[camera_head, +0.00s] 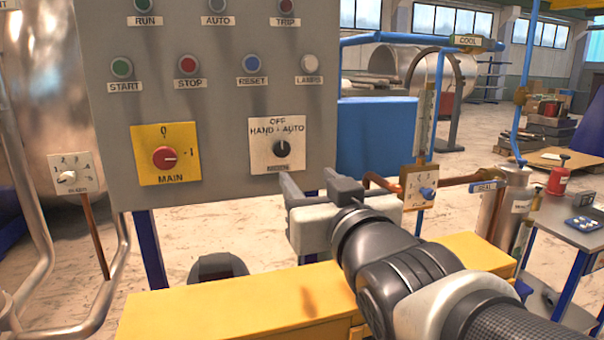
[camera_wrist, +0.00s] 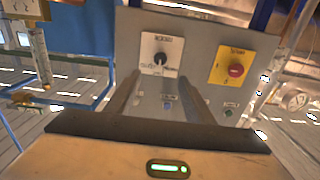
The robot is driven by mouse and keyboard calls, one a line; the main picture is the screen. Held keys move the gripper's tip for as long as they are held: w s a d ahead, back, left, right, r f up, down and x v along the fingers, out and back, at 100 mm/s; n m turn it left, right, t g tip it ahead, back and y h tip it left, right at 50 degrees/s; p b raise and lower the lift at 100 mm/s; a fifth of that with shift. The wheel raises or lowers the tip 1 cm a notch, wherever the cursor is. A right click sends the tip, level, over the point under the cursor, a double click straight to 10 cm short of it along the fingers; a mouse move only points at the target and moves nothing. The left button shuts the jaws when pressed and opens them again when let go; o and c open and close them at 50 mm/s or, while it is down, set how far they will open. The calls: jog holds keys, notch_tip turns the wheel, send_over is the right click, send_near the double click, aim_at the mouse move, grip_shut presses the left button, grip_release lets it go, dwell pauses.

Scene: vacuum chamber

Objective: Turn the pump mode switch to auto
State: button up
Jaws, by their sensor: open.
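The pump mode switch (camera_head: 282,148) is a black knob on a white plate marked OFF, HAND and AUTO, at the lower right of the grey control panel (camera_head: 215,110). Its white pointer line is at the top, toward OFF. The switch also shows upside down in the wrist view (camera_wrist: 160,60), ahead of my fingers. My gripper (camera_head: 308,184) is open and empty. It is just below and right of the switch in the head view, apart from the knob. In the wrist view my gripper (camera_wrist: 162,95) has its two fingers spread either side below the switch plate.
A red main switch (camera_head: 165,157) on a yellow plate is left of the mode switch. Green, red, blue and white buttons (camera_head: 188,66) sit above. A yellow beam (camera_head: 240,305) runs below my arm. Copper pipe and a blue-knobbed valve (camera_head: 426,193) stand to the right.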

jog(key=p, duration=0.7)
send_near(282, 150)
jog(key=x, duration=0.9)
jog(key=shift+b, duration=0.3)
jog(key=shift+c, duration=0.2)
jog(key=c, duration=1)
